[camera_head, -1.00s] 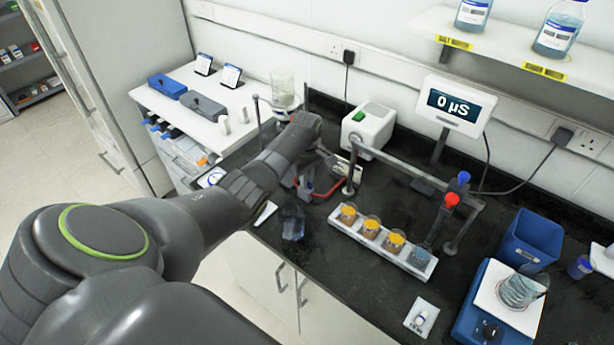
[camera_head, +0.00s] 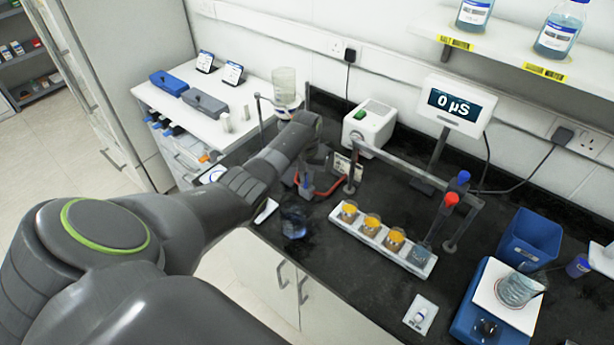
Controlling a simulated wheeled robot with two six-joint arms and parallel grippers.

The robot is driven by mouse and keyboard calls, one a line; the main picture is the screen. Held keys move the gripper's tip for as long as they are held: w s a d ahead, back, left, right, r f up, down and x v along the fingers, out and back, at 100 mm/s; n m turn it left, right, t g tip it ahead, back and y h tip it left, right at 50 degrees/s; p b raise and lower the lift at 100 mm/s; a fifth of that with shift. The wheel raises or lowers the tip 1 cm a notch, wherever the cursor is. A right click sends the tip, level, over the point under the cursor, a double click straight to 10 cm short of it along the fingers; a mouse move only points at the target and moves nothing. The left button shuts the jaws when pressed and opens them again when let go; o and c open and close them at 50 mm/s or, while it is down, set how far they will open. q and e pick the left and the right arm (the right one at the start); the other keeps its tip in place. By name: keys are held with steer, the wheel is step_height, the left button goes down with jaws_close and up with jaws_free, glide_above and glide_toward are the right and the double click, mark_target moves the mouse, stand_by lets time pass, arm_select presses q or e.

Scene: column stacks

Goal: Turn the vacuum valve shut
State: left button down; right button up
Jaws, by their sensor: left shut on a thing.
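My left arm reaches over the left part of the black bench. My left gripper (camera_head: 304,186) points down beside a red bent part (camera_head: 326,186) on the bench. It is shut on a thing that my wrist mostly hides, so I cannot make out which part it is. I cannot pick out the vacuum valve for certain. A clear bluish glass thing (camera_head: 293,222) stands just in front of the gripper. A grey frame (camera_head: 411,163) to the right carries a red knob (camera_head: 451,199) and a blue knob (camera_head: 463,177). My right gripper is out of view.
A white box with a green button (camera_head: 368,127) stands behind the gripper. A white rack (camera_head: 407,262) holds several cups. A blue bin (camera_head: 530,240) and a blue device with a beaker (camera_head: 520,289) stand at right.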

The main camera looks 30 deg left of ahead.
arm_select(q)
steer(key=m, duration=0.5)
steer(key=shift+a+r, duration=0.1)
steer(key=shift+r, duration=0.05)
steer(key=shift+w+m, duration=0.1)
steer(key=shift+m, duration=0.2)
stand_by(0.3)
steer(key=c, duration=1.5)
jaws_free()
